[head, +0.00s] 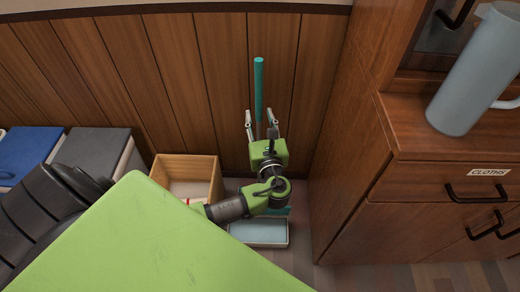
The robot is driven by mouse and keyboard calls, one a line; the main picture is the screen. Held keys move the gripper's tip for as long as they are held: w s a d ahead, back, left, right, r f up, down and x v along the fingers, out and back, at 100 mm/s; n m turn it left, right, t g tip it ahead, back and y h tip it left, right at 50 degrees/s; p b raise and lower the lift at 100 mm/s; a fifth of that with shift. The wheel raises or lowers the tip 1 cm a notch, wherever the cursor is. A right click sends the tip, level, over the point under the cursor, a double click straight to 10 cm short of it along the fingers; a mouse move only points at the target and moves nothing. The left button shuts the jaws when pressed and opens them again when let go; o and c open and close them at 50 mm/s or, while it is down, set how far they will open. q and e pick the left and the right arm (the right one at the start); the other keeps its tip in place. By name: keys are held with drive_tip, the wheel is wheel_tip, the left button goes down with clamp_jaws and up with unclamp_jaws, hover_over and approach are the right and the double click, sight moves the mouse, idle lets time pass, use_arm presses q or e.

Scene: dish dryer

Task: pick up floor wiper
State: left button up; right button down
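The floor wiper stands upright near the wood-panelled wall, its teal handle (259,88) rising above a thinner grey pole. A teal part low down at the right of my wrist may be its head; my arm hides most of the lower part. My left gripper (260,122) is open, with its fingers spread to either side of the pole just below the teal grip. I cannot tell whether the pole lies between the fingers or behind them. My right gripper is not in view.
A light wooden box (187,165) and a shallow pale tray (260,234) are on the floor near my arm. Blue (27,152) and grey (92,147) lidded bins stand at left. A wooden cabinet (345,150) closes off the right, with a grey-blue pitcher (473,75) on it.

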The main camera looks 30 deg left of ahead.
sight(260, 107)
use_arm(q)
drive_tip(key=shift+w+d+b+x, duration=0.1)
drive_tip(key=shift+b+x, duration=0.3)
drive_tip(key=shift+x, duration=1.15)
drive_tip(key=shift+w+d+b+x, duration=0.1)
drive_tip(key=shift+b+x, duration=0.3)
drive_tip(key=shift+x, duration=1.1)
drive_tip(key=shift+f, duration=0.1)
clamp_jaws()
